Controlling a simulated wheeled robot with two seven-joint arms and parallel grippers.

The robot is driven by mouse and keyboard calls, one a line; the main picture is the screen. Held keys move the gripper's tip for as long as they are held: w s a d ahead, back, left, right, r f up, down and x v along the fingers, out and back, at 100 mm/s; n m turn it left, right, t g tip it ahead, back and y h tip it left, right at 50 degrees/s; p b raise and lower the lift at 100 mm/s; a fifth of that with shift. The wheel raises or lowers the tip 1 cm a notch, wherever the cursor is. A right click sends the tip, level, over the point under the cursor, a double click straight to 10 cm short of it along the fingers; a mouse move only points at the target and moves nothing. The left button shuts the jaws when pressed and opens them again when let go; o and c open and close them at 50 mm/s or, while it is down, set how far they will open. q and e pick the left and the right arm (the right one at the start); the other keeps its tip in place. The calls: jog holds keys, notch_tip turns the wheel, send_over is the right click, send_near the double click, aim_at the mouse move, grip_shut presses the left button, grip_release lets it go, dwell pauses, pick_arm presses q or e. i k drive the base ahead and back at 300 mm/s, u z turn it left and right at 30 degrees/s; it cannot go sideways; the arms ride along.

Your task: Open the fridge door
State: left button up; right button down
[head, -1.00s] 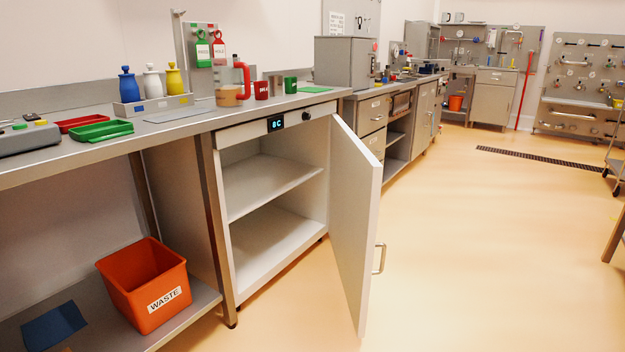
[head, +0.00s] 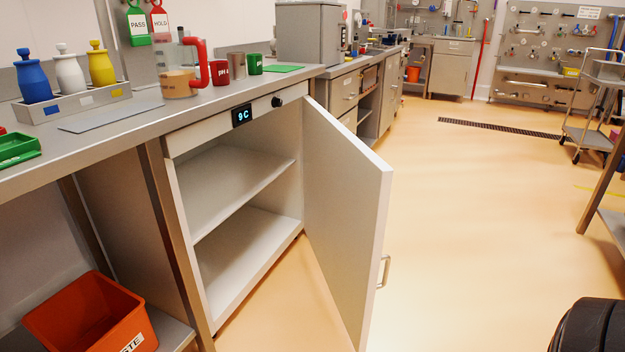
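The fridge under the counter stands open in the head view. Its white door (head: 345,215) is swung out to the right, with a metal handle (head: 384,271) on the outer face. The fridge interior (head: 235,190) shows one shelf and no items on it. The display (head: 242,116) above reads 9 C, beside a black knob (head: 277,101). Neither of my grippers is in the view, and nothing is seen touching the door or handle.
An orange waste bin (head: 92,318) sits on the low shelf at left. The counter holds bottles in a rack (head: 75,101), a jug (head: 176,79) and cups. A black rounded object (head: 590,325) shows at the lower right. The floor right of the door is clear.

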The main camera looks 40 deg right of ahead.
aim_at(346, 186)
jog(key=z, duration=0.35)
jog(key=i, duration=0.9)
jog(key=z, duration=0.7)
